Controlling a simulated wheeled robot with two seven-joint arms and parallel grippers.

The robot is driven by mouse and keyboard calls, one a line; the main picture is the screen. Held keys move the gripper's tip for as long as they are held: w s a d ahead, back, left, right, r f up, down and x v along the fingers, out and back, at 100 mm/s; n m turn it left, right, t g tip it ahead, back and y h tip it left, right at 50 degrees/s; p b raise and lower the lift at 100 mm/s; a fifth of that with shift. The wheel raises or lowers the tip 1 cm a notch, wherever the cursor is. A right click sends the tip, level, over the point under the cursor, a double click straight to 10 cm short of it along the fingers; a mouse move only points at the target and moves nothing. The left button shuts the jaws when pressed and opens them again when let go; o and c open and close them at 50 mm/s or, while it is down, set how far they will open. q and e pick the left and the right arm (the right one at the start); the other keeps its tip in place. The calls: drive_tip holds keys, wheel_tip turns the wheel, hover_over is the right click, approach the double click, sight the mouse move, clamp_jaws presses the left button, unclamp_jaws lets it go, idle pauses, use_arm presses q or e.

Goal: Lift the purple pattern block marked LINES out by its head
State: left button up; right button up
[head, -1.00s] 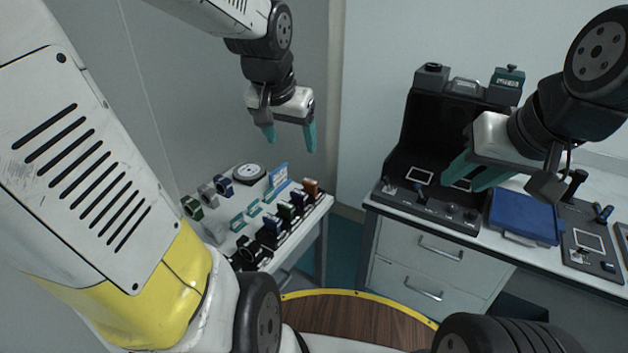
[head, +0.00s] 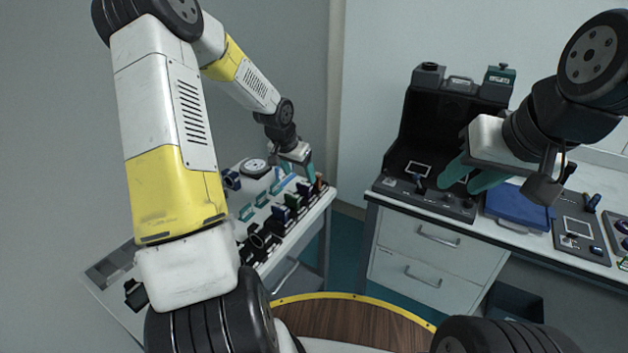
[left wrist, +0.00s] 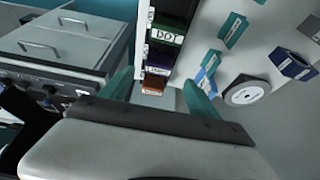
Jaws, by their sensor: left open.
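The purple block (head: 303,191) stands in the row of blocks along the right edge of the left table. In the left wrist view the purple block (left wrist: 163,51) lies between a green block marked DOT (left wrist: 165,38) and an orange-brown block (left wrist: 155,82). Its lettering is too small to read. My left gripper (head: 297,175) is open and empty, above the far end of the row; its fingers (left wrist: 160,92) show on either side of the orange-brown block in the wrist view. My right gripper (head: 470,177) is open and empty over the right bench.
Other blocks, teal clips (head: 262,199), a blue and white card (head: 281,183) and a round dial (head: 255,165) crowd the left table. The right bench holds a dark open case (head: 440,120) and a blue folder (head: 518,208). A gap separates table and bench.

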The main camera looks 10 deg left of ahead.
sight(304, 184)
use_arm(q)
drive_tip(key=x, duration=0.5)
drive_tip(key=shift+s+d+f, duration=0.1)
drive_tip(key=shift+s+d, duration=0.05)
drive_tip(key=c, duration=1.5)
